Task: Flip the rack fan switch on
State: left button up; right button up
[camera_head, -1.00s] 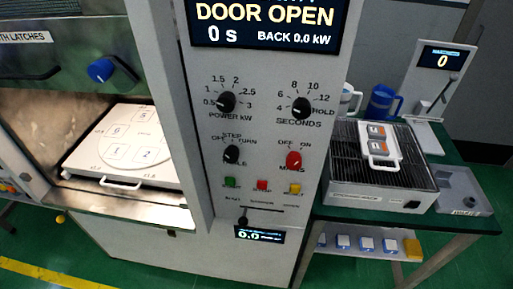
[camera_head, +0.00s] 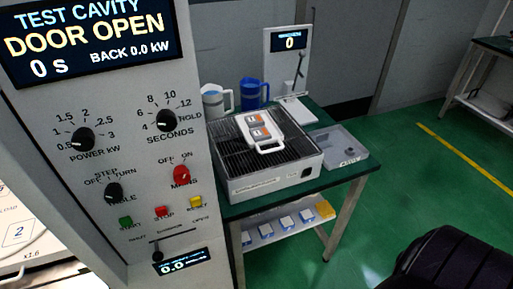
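The rack (camera_head: 232,187) is a pale box with a dark slatted top, standing on the green table right of the control panel. A small dark switch-like spot (camera_head: 307,172) shows at the right end of its front face; its position, on or off, is too small to tell. A label sits at the left of that face. A white tray with a handle and orange-and-grey pieces (camera_head: 262,131) lies on the slats. Neither gripper is in view.
The control panel (camera_head: 135,150) with knobs and buttons stands at left, its display reading DOOR OPEN. White (camera_head: 213,103) and blue (camera_head: 252,93) jugs and a display stand (camera_head: 297,106) are behind the rack. A grey tray (camera_head: 340,150) is at its right.

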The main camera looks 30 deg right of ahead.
aim_at(306, 172)
jog(key=z, duration=1.5)
jog(key=i+u, duration=0.2)
jog(key=u, duration=0.25)
